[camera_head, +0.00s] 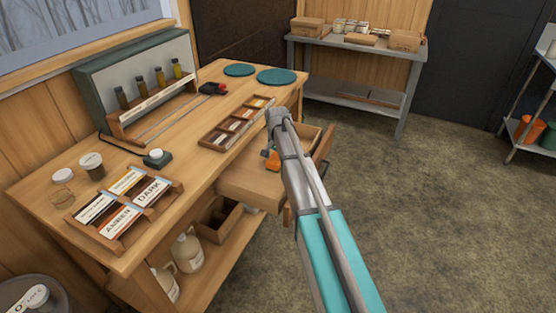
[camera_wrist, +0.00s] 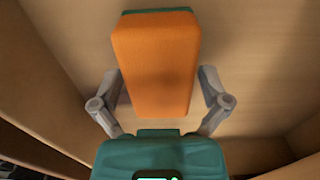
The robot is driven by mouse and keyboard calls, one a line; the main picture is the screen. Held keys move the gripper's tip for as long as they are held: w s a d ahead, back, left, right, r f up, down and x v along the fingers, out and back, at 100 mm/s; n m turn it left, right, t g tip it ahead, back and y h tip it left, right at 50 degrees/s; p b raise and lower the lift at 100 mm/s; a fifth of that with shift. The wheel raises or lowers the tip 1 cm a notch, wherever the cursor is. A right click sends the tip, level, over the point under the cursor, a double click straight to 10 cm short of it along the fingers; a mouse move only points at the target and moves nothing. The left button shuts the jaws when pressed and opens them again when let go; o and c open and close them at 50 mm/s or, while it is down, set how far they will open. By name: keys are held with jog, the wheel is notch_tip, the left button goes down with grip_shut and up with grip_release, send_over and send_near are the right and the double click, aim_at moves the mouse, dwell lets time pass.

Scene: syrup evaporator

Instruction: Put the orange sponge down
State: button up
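The orange sponge (camera_wrist: 155,62), an orange block with a green layer at its far edge, is between the two fingers of my gripper (camera_wrist: 160,85) in the wrist view. The fingers lie along its two sides and appear shut on it; their contact faces are partly hidden. In the head view a little of the sponge's orange (camera_head: 271,160) shows below the end of my arm, over the pulled-out wooden drawer (camera_head: 250,186). The wrist view shows pale wood beneath and wooden walls around. Whether the sponge touches the wood cannot be told.
The wooden bench (camera_head: 195,125) carries a divided tray (camera_head: 232,124), a label rack (camera_head: 125,205), bottles on a stand and two teal discs. Jugs (camera_head: 188,250) stand on the lower shelf. A grey side table (camera_head: 355,45) is at the back.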

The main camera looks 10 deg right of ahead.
jog(key=shift+r, duration=0.2)
dwell(0.3)
notch_tip(320, 180, up, 12)
jog(key=p, duration=1.2)
dwell(0.7)
jog(key=s+n, duration=0.7)
jog(key=s, duration=2.2)
jog(key=shift+s, duration=0.2)
jog(key=r+m+p, duration=0.2)
jog(key=m, duration=0.5)
send_over(277, 156)
jog(key=shift+w+a+f, duration=0.1)
jog(key=shift+w, duration=0.1)
